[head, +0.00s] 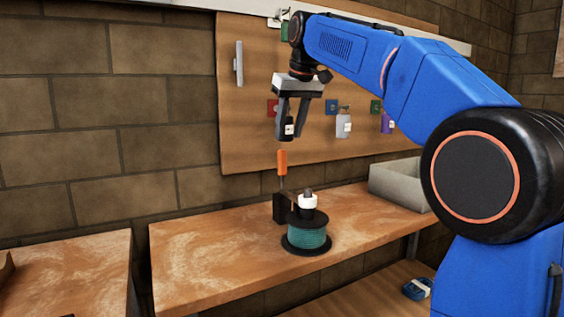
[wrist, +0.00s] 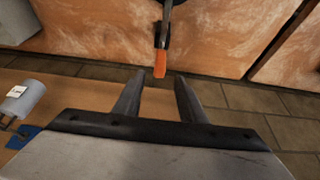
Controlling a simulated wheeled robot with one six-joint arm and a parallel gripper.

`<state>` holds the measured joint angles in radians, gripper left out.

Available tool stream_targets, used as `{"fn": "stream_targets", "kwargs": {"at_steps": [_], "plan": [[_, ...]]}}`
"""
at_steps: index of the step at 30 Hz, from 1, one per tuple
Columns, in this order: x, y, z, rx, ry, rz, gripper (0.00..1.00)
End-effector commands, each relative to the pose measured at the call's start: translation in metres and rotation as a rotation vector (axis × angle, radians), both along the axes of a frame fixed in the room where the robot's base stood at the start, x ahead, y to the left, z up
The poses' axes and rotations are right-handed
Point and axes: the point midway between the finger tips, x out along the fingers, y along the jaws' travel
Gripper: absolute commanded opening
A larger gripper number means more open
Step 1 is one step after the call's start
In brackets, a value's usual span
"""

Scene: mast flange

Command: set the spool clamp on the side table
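The spool clamp is a black body (head: 281,207) with an upright orange handle (head: 282,162), standing against a spool of teal line (head: 306,237) on the workbench (head: 205,260). A white and grey top (head: 308,200) sits on the spool. My gripper (head: 287,139) is open and empty, a little above the handle's tip. In the wrist view the orange handle (wrist: 160,63) shows just beyond the gap between my spread fingertips (wrist: 160,79), apart from them. A separate table (head: 75,262), likely the side table, stands at the left.
A pegboard (head: 245,125) behind holds a grey bar (head: 239,63) and several hanging bottles, one grey (head: 343,125). A grey bin (head: 400,183) is at the bench's right. A gap separates the two tables. A blue item (head: 417,289) lies lower right.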

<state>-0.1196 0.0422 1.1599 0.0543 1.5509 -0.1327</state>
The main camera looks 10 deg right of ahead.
Motion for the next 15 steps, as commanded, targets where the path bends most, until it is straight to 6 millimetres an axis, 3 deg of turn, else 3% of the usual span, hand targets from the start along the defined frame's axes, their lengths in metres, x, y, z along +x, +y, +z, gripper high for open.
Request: {"fn": "stream_targets", "kwargs": {"at_steps": [15], "plan": [[0.032,0.009,-0.082,0.000,0.001,0.000,0.38]]}}
